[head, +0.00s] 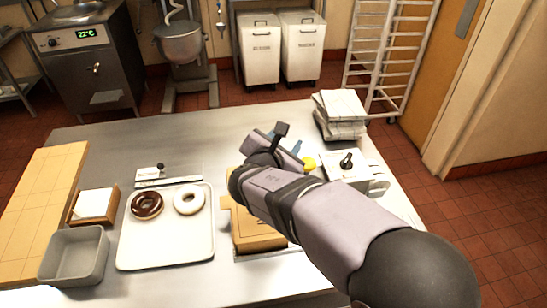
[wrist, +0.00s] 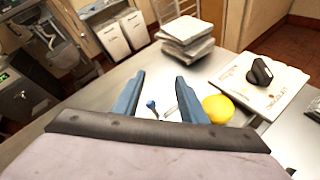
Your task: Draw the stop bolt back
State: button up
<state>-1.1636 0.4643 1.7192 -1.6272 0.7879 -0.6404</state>
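My gripper (wrist: 159,76) is open in the wrist view, its two blue fingers apart with nothing held. In the head view my gripper (head: 284,140) is over the right half of the table, largely hidden by my arm. A small blue-ended pin (wrist: 152,104) shows low between the fingers, beyond them; I cannot tell whether it is the stop bolt. A black knob (head: 347,161) stands on a white-topped box (head: 333,166) to the right of my gripper; it also shows in the wrist view (wrist: 262,70). Another dark knob (head: 160,167) sits by a labelled white plate (head: 150,173) at left.
A yellow round thing (wrist: 218,109) lies right of the fingers. A white tray (head: 165,243) holds a dark and a white doughnut. A cardboard-coloured box (head: 256,235) is under my arm. The table's back middle is clear.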

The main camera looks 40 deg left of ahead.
jog(key=s+a+f+n, duration=0.1)
jog(key=f+n, duration=0.1)
jog(key=s+a+f+n, duration=0.1)
jog(key=f+n, duration=0.1)
jog(key=f, duration=0.1)
jog(key=s+a+f+n+y, duration=0.1)
jog(key=f+n, duration=0.1)
jog(key=f, duration=0.1)
jog(key=shift+s+a+g, duration=0.2)
jog(key=shift+a+g, duration=0.05)
jog(key=shift+g, duration=0.05)
jog(key=shift+p+x, duration=0.85)
jog(key=shift+x, duration=1.7)
jog(key=shift+p+x, duration=0.3)
jog(key=shift+x, duration=0.8)
